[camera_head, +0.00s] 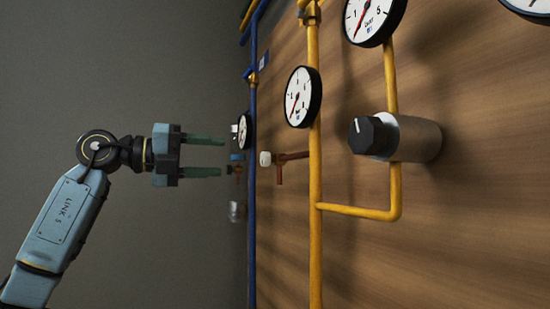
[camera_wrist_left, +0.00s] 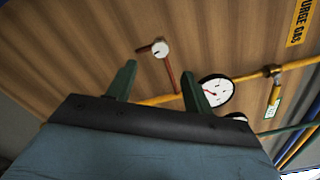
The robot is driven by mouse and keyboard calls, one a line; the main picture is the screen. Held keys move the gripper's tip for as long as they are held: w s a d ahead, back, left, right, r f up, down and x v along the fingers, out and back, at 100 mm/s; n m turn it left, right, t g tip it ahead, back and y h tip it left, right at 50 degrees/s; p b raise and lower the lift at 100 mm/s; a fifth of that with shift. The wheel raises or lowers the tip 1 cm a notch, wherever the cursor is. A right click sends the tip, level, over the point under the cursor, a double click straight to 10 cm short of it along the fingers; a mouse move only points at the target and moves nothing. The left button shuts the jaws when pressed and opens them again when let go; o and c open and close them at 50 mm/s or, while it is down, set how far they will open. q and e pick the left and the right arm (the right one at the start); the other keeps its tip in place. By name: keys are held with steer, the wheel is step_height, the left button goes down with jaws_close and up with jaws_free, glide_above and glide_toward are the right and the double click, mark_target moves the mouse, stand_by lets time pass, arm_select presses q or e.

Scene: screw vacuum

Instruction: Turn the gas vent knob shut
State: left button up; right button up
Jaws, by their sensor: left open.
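A small white round knob (camera_head: 265,158) stands out from the wooden panel on a reddish-brown pipe fitting. It also shows in the left wrist view (camera_wrist_left: 161,49), with a small dark mark on its face. A larger black knob (camera_head: 366,135) with a white pointer line sits on a grey cylinder at the right. No label tells me which one is the gas vent knob. My left gripper (camera_head: 220,157) is open and empty, left of the white knob and apart from it. Its green fingers (camera_wrist_left: 158,75) point toward the panel in the wrist view. My right gripper is not in view.
Yellow pipes (camera_head: 315,230) and blue pipes (camera_head: 252,230) run along the panel (camera_head: 470,220). Several gauges stand out from it, one dial (camera_head: 302,97) near the white knob. A yellow sign (camera_wrist_left: 301,22) partly reads "URGE GAS". Open space lies left of the panel.

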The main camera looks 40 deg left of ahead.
mark_target(262, 159)
arm_select(q)
steer(key=p+x, duration=0.4)
steer(key=x, duration=0.6)
steer(key=shift+w+d+r, duration=0.1)
steer(key=shift+w+d, duration=0.15)
steer(key=shift+d, duration=0.05)
steer(key=shift+w+d, duration=0.2)
steer(key=shift+w, duration=0.3)
steer(key=shift+c, duration=0.7)
steer(key=c, duration=0.8)
steer(key=shift+c, duration=0.2)
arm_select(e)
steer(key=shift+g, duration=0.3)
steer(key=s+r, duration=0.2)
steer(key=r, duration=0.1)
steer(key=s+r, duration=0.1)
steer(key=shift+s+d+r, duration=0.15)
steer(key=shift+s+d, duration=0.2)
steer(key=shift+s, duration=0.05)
